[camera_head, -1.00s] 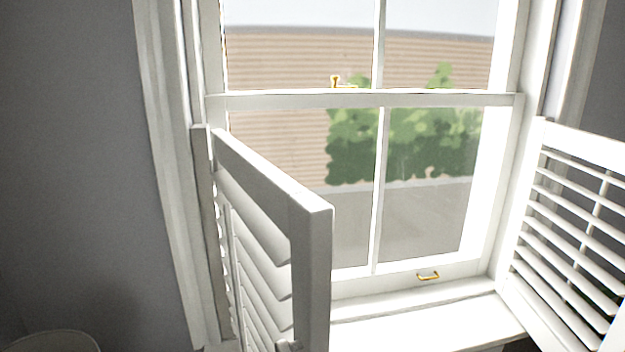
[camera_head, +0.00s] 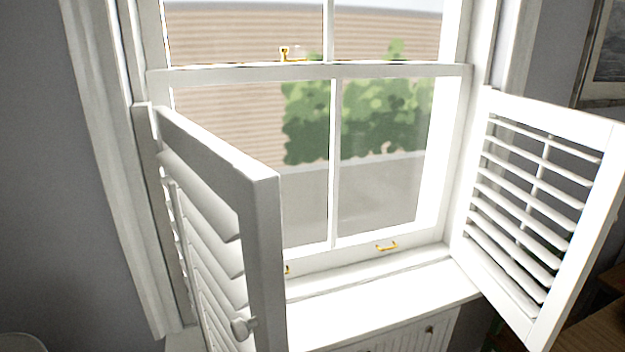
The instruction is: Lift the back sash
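A white sash window stands ahead in the head view. Its lower sash (camera_head: 333,160) is down, with its bottom rail at the sill. A brass pull handle (camera_head: 387,246) sits on the right of that rail, and a second brass handle (camera_head: 287,269) shows only partly past the left shutter. The upper sash (camera_head: 328,30) is cut off by the top of the picture. A brass latch (camera_head: 285,53) sits at the meeting rail (camera_head: 310,71). Which sash is the back one I cannot tell for certain. My gripper is not in view.
The right shutter (camera_head: 540,210) is swung open too. The white sill (camera_head: 375,302) is clear. A framed picture (camera_head: 608,55) hangs at upper right.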

